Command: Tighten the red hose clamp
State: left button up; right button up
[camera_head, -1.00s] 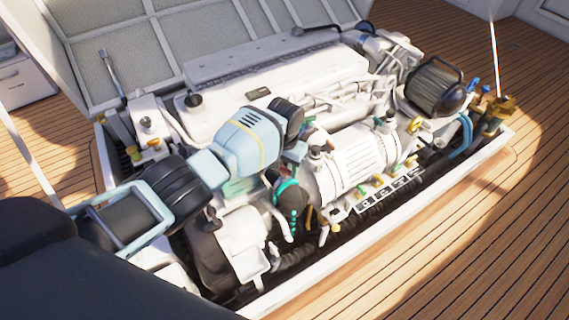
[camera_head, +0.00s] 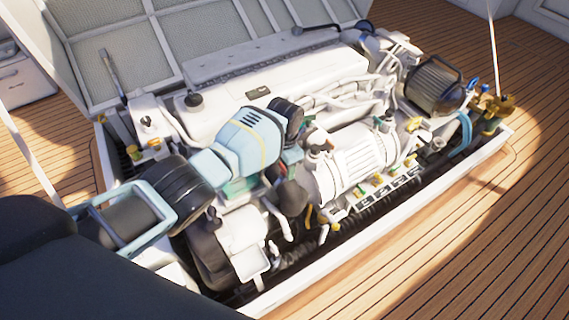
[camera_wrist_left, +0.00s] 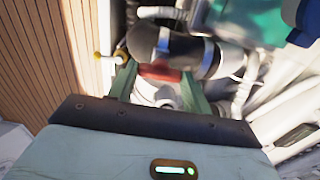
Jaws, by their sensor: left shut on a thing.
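The red hose clamp (camera_wrist_left: 160,71) shows in the left wrist view as a red piece between my two green fingers, partly hidden by them and by a black hose. My left gripper (camera_wrist_left: 158,75) is shut on it. In the head view my left arm reaches over the engine from the left, and its gripper (camera_head: 291,153) is down beside the dark hose (camera_head: 291,198); the clamp is mostly hidden there. The black hose (camera_wrist_left: 180,47) in the wrist view has a silver band (camera_wrist_left: 207,58) around it. My right gripper is not in view.
The white engine (camera_head: 355,160) fills the hatch opening, with pipes and fittings close around my gripper. A dark ribbed filter (camera_head: 435,88) stands at the right end. The raised hatch lid (camera_head: 120,60) is behind. The wooden deck (camera_head: 480,230) is clear in front.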

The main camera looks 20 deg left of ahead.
aim_at(284, 168)
pick_arm(q)
jog(key=o, duration=0.8)
jog(key=shift+o, duration=0.9)
notch_tip(284, 168, up, 7)
jog(key=p, duration=0.3)
jog(key=shift+f, duration=0.15)
jog(key=shift+r, duration=0.55)
